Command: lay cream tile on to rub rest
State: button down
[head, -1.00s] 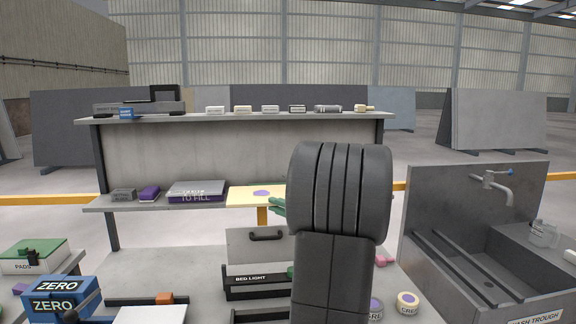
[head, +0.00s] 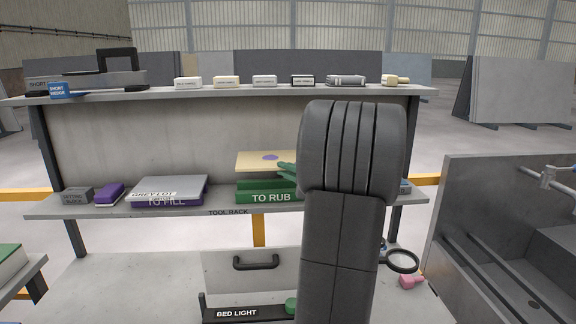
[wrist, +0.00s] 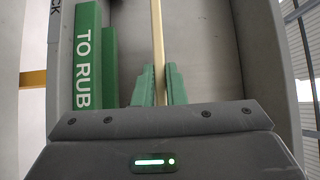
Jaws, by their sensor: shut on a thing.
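The cream tile (head: 258,162) with a purple spot is held flat in my gripper (head: 288,170), above the shelf. In the wrist view the tile (wrist: 157,45) shows edge-on between the two green fingers of my gripper (wrist: 158,85), which are shut on it. The green TO RUB rest (head: 262,197) stands on the lower shelf below the tile. In the wrist view the rest (wrist: 88,30) lies to the left of the tile, with a visible gap between them. My arm hides the right part of the rest and most of the gripper in the head view.
A purple TO FILL rest (head: 165,202) with a grey slab (head: 172,187) on it stands to the left on the same shelf. A purple block (head: 109,194) and a setting block (head: 77,195) are farther left. The upper shelf (head: 225,92) runs above, holding several small blocks.

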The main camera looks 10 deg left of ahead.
jog(key=shift+s+r, duration=0.15)
jog(key=shift+s, duration=0.05)
jog(key=shift+f+b, duration=0.2)
jog(key=shift+b, duration=0.5)
notch_tip(320, 180, down, 8)
jog(key=b, duration=0.9)
jog(key=shift+f, duration=0.1)
jog(key=c, duration=1.4)
grip_release()
jog(key=shift+f, duration=0.1)
jog(key=shift+d, duration=0.1)
